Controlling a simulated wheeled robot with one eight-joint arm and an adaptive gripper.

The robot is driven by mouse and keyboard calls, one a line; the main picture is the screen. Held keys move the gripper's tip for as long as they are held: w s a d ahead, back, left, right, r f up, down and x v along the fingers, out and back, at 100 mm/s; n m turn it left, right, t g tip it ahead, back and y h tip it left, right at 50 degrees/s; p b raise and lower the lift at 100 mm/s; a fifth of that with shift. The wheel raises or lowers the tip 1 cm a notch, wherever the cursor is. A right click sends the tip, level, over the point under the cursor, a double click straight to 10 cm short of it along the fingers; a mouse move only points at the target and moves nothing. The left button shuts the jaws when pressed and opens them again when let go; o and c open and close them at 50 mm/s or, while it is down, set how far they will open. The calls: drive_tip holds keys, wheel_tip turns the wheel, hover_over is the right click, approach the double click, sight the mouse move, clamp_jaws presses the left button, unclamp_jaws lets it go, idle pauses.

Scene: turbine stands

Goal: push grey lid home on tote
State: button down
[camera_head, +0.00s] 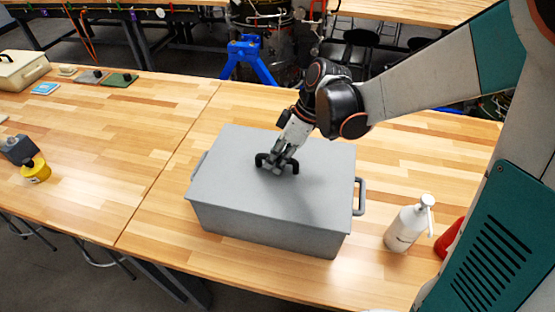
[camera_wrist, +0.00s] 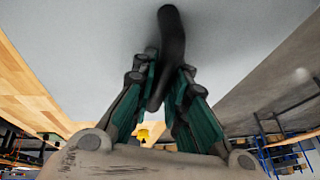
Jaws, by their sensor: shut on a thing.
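The grey tote (camera_head: 265,226) stands on the wooden table, with a handle on each short side. The flat grey lid (camera_head: 315,192) lies over its top and looks level in the head view; any small gap at the rim is too fine to tell. The lid has a dark bar handle (camera_head: 262,158) in its middle. My gripper (camera_head: 280,164) comes down from above and is shut on this handle. In the wrist view the dark handle (camera_wrist: 172,45) runs between the two fingers of my gripper (camera_wrist: 162,85), with the pale lid (camera_wrist: 90,45) filling the background.
A white pump bottle (camera_head: 405,226) stands right of the tote, with a red object (camera_head: 450,238) beside it. A yellow-and-grey item (camera_head: 35,170) and a beige box (camera_head: 20,70) are at the left.

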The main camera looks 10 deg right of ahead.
sight(288, 167)
drive_tip(key=shift+s+d+f, duration=0.15)
drive_tip(key=shift+s+f, duration=0.1)
drive_tip(key=shift+f, duration=0.15)
drive_tip(key=c, duration=1.5)
unclamp_jaws()
drive_tip(key=shift+w, duration=0.15)
drive_tip(key=shift+o, duration=0.8)
drive_tip(key=shift+w+r, duration=0.1)
drive_tip(key=shift+r, duration=0.05)
drive_tip(key=shift+d+r+p, duration=0.1)
drive_tip(key=shift+r+p, duration=0.35)
drive_tip(key=shift+p, duration=0.05)
drive_tip(key=shift+p+v, duration=1.8)
drive_tip(key=shift+v, duration=1.2)
